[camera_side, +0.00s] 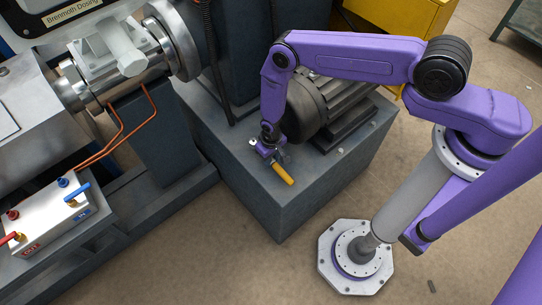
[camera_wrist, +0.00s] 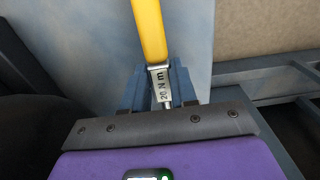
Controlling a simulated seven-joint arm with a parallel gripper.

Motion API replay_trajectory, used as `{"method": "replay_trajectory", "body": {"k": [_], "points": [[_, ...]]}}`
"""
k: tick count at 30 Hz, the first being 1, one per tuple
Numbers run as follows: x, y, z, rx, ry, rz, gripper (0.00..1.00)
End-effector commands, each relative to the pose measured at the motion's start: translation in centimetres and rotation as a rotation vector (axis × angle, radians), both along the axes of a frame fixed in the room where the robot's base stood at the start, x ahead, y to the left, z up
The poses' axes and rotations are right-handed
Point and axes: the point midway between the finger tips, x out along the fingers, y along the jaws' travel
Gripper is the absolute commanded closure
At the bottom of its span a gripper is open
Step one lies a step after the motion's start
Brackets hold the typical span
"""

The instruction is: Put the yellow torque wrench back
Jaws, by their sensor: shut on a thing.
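The yellow torque wrench (camera_side: 283,174) is in my gripper (camera_side: 268,152), over the front part of the grey plinth top in the side view. Its yellow handle points down and to the right there, and its metal end shows at the left of the gripper. In the wrist view the yellow handle (camera_wrist: 150,30) runs up out of the picture, and its metal neck reads "20 N m". My gripper (camera_wrist: 162,85) is shut on the wrench there. I cannot tell whether the wrench touches the plinth or is held just above it.
The grey plinth (camera_side: 290,207) carries a dark motor (camera_side: 325,105) close behind the gripper. At the left stand the extruder barrel (camera_side: 115,70) with copper pipes and a white box (camera_side: 45,220) with red and blue handles. A yellow cabinet (camera_side: 405,25) is at the back.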

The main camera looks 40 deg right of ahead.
Motion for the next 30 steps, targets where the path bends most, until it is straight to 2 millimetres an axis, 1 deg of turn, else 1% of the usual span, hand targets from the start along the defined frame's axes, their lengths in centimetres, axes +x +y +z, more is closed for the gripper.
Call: {"method": "replay_trajectory", "body": {"k": [11, 30], "points": [[0.0, 0.0, 0.0, 0.000, -0.001, 0.000, 1.00], [0.0, 0.0, -1.4, 0.000, 0.000, -0.001, 1.00]]}}
